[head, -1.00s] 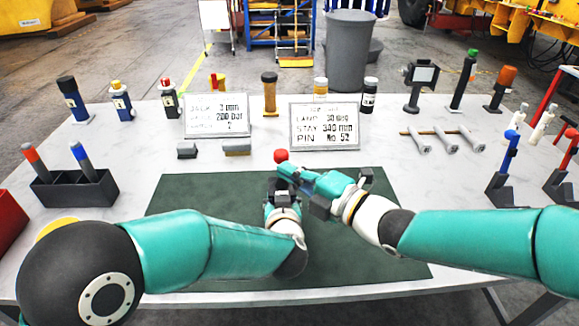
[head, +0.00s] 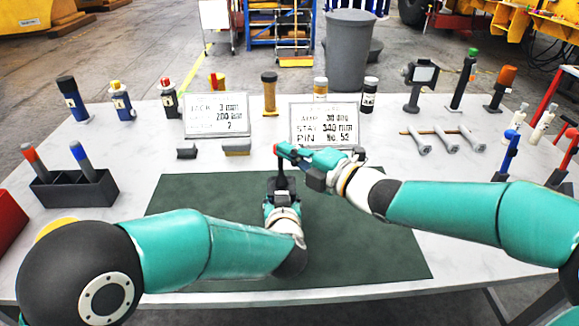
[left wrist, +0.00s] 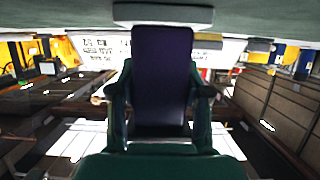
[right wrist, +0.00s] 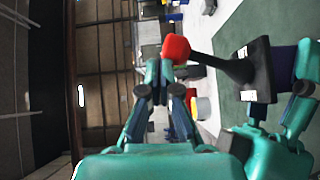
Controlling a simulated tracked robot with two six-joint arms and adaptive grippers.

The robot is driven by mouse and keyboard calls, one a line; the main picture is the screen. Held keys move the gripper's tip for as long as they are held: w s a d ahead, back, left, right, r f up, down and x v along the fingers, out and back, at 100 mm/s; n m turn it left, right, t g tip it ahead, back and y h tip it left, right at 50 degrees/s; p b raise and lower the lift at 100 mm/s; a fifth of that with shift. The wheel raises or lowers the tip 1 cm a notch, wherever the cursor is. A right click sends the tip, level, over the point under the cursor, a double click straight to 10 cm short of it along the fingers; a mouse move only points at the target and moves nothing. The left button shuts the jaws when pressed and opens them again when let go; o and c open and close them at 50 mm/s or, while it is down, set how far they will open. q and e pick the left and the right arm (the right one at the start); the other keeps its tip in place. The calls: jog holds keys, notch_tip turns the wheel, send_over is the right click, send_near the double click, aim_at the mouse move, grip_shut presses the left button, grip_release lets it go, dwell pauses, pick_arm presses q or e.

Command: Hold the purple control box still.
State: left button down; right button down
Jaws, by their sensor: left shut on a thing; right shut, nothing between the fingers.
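The purple control box (left wrist: 162,75) stands at the middle of the green mat, between the fingers of my left gripper (left wrist: 158,92). My left gripper also shows in the head view (head: 282,190), shut on the box and largely hiding it. In the right wrist view, the purple box (right wrist: 284,66) has a black top plate and a black lever (right wrist: 230,67) ending in a red knob (right wrist: 176,48). My right gripper (head: 287,151) is shut and empty, its tips at the red knob; the right wrist view shows the tips (right wrist: 165,72) beside the knob, and I cannot tell whether they touch.
The green mat (head: 190,225) is bare on both sides of the box. Two sign plates (head: 216,115) (head: 324,124) and small grey blocks (head: 236,147) stand behind it. A dark holder with pens (head: 75,190) is at left; bolts (head: 445,140) lie at right.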

pick_arm(q)
jog(key=shift+r, duration=0.1)
pick_arm(e)
jog(key=shift+r, duration=0.1)
jog(key=s+d+r, duration=0.4)
jog(key=s+d, duration=0.3)
jog(key=s, duration=0.3)
jog(key=shift+r, duration=0.3)
pick_arm(q)
jog(key=shift+c, duration=2.2)
grip_release()
jog(key=shift+s, duration=0.1)
